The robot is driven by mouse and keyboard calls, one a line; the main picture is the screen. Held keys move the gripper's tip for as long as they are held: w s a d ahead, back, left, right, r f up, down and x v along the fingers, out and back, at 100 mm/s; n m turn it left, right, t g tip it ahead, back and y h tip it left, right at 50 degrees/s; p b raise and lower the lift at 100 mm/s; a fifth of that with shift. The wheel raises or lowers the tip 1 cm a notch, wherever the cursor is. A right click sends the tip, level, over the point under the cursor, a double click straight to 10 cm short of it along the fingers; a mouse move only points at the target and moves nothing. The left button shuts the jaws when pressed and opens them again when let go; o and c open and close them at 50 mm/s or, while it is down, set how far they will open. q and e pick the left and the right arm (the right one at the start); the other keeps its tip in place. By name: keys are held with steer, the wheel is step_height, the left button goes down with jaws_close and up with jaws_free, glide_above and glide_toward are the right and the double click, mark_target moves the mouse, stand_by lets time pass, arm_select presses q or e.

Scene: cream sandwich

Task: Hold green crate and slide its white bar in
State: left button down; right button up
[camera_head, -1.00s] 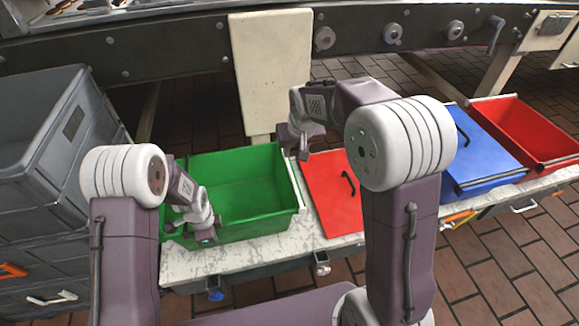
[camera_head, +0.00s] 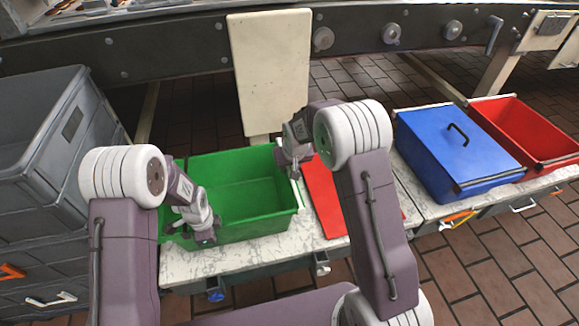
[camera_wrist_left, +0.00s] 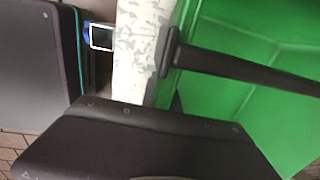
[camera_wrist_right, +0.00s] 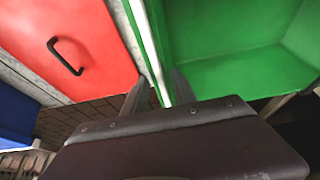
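The green crate (camera_head: 240,190) stands open and empty on the marbled bench. Its white bar (camera_head: 298,194) runs along the crate's right rim. My right gripper (camera_head: 291,168) is over the far part of that bar. In the right wrist view, its two fingers (camera_wrist_right: 158,84) stand apart on either side of the white bar (camera_wrist_right: 146,42), with narrow gaps. My left gripper (camera_head: 205,234) is at the crate's near left corner. In the left wrist view, one finger and a dark bar (camera_wrist_left: 240,70) show against the green crate (camera_wrist_left: 230,40); its opening is unclear.
A red-lidded box (camera_head: 322,190) lies right of the crate, partly behind my right arm. A blue box (camera_head: 450,150) and an open red crate (camera_head: 525,130) stand farther right. Grey stacked crates (camera_head: 50,160) are at left. A cream post (camera_head: 270,70) rises behind the green crate.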

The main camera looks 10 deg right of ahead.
jaws_close()
stand_by(1.4)
